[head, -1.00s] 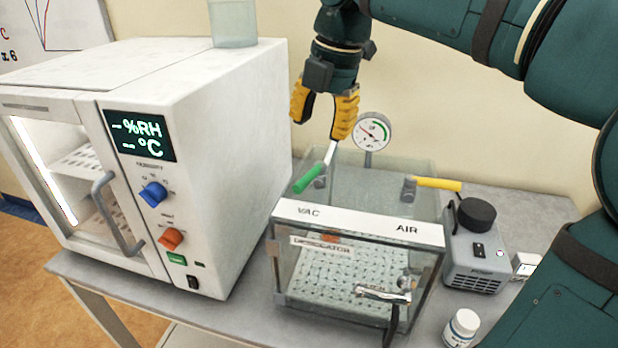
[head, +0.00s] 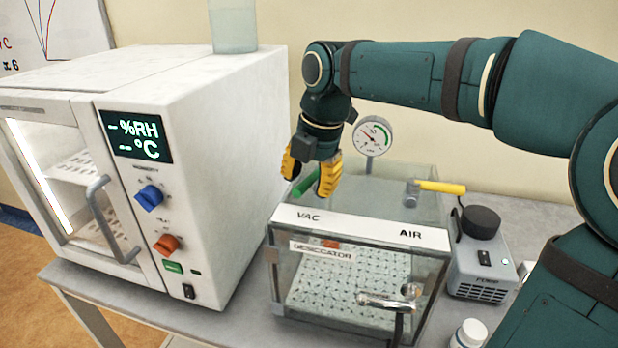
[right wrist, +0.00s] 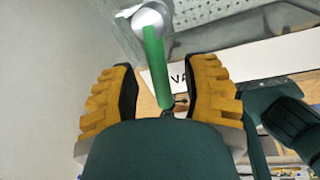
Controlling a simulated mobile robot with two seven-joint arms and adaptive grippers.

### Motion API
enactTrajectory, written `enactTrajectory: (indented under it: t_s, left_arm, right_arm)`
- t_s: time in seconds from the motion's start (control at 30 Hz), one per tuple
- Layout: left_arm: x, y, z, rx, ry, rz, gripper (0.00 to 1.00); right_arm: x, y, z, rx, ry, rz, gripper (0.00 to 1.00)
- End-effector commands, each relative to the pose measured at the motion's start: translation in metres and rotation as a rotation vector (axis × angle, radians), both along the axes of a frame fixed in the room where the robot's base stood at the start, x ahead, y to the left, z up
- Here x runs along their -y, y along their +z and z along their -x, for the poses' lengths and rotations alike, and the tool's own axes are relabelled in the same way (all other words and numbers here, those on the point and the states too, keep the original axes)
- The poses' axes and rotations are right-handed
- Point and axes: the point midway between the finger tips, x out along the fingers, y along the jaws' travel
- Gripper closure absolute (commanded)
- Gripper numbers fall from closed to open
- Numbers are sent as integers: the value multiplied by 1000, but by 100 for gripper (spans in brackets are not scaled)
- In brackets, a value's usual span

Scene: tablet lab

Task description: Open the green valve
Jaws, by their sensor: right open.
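The green valve handle (head: 305,186) sits at the back left of the clear desiccator box (head: 350,275), by the VAC label. In the right wrist view the green handle (right wrist: 156,65) runs lengthwise between my open fingers, with its light metal pivot at the far end. My right gripper (head: 308,185) has yellow fingers pointing down over the handle and hides part of it. The fingers stand apart on either side of the handle, with a gap showing on both sides. My left gripper is in neither current view.
A white chamber (head: 215,150) stands close on the left. A grey pump (head: 480,262) and a white bottle (head: 468,334) are on the right.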

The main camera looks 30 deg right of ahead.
Motion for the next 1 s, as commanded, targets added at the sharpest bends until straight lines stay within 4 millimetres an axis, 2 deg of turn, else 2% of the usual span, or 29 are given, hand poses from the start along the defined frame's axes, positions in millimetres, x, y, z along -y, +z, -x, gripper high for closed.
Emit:
enactTrajectory:
  t_s: [0.03, 0.17, 0.6, 1.0]
  left_arm:
    - [0, 0, 0, 0, 0, 0, 100]
    - [0, 0, 0, 0, 0, 0, 100]
    - [0, 1, 0, 1, 0, 0, 100]
    - [-1, 9, -3, 7, 6, -2, 100]
  right_arm:
    - [0, 0, 0, 0, 0, 0, 54]
    - [0, 0, 0, 0, 0, 0, 100]
    - [0, -1, 1, -5, 15, 0, 100]
    - [6, -2, 11, -8, 257, -3, 100]
